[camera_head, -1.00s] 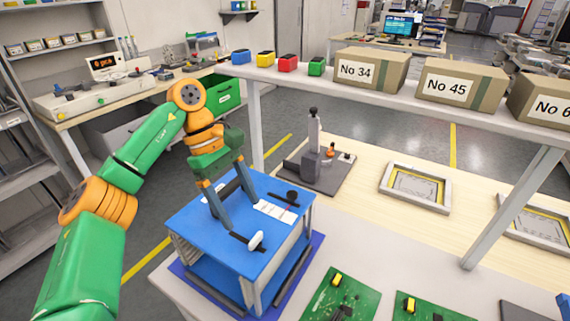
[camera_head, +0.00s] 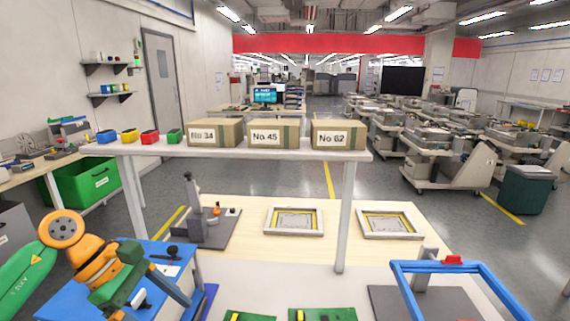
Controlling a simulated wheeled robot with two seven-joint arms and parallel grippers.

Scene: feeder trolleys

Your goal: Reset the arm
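My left arm comes in from the lower left. Its gripper (camera_head: 148,300) points down over the blue-topped stand (camera_head: 75,299) on the workbench. The two fingers are spread apart, with nothing visible held between them. A small white-handled item (camera_head: 138,298) lies on the blue top close to the fingers. My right arm and gripper are not in view.
A raised shelf (camera_head: 225,152) with boxes and coloured bins crosses behind the bench. Green boards (camera_head: 322,314) lie at the front edge. A grey fixture (camera_head: 205,225) and framed trays (camera_head: 293,221) stand mid-bench. A blue frame (camera_head: 455,267) is at right. Trolleys (camera_head: 440,160) stand beyond.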

